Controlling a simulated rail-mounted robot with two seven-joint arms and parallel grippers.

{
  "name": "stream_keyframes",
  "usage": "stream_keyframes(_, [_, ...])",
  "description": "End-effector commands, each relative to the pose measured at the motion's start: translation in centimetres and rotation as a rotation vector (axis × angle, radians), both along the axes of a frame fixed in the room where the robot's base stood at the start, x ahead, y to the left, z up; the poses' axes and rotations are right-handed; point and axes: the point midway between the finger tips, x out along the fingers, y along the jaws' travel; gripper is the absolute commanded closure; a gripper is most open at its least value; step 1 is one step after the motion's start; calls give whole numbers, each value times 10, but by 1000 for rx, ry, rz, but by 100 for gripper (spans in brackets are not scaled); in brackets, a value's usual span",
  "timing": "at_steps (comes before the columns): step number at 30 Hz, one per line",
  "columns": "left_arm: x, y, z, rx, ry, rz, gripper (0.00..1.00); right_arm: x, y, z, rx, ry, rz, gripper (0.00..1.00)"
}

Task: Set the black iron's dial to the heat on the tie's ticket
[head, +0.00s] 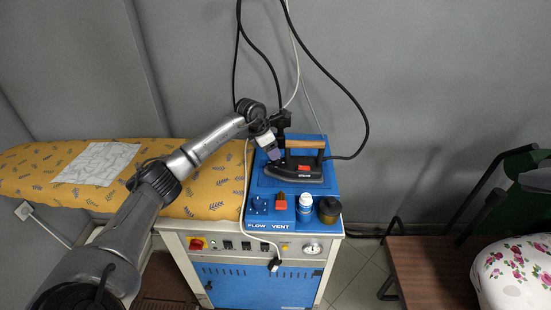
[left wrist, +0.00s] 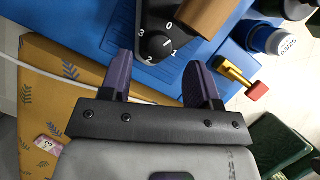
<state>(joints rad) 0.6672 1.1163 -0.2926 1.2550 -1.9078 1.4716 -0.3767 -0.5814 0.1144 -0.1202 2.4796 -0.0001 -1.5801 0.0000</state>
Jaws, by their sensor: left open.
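The black iron (head: 293,175) with a wooden handle (head: 305,144) rests on the blue top of the pressing station. In the left wrist view its round black dial (left wrist: 154,46) shows, ringed by the numbers 0, 1, 2 and 3. A small light mark lies on the dial's side toward the 1, but I cannot read the setting surely. My left gripper (left wrist: 158,73) is open, its two dark fingers apart just short of the dial, with nothing between them. In the head view the left gripper (head: 271,153) hangs beside the iron's left end.
A white patterned cloth (head: 98,163) lies on the yellow ironing board (head: 215,185). Hanging cables (head: 340,85) run near the iron. A brown bench (head: 432,270) stands at right.

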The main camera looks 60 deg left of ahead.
Motion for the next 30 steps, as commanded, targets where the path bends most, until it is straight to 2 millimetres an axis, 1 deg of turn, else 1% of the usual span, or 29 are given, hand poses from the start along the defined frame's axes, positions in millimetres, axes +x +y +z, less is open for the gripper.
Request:
stream_keyframes(1, [3, -1, -9, -2, 0, -1, 44, 0, 0, -3, 0, 0, 0, 57])
stream_keyframes(3, [6, -2, -17, -3, 1, 0, 44, 0, 0, -4, 0, 0, 0, 57])
stream_keyframes(9, [13, -3, -32, -1, -1, 1, 44, 0, -1, -7, -4, -1, 3, 57])
stream_keyframes(13, [15, -4, -35, 0, -1, -1, 44, 0, -2, -7, -8, -1, 6, 57])
stream_keyframes(22, [15, -3, -36, 0, 0, -1, 44, 1, -3, -7, -10, -2, 6, 57])
stream_keyframes(23, [15, -3, -36, 0, 0, -1, 45, 1, -3, -7, -10, -2, 6, 57])
stream_keyframes(30, [15, -4, -36, 0, 0, -1, 68, 1, -2, -7, -6, -2, 4, 57])
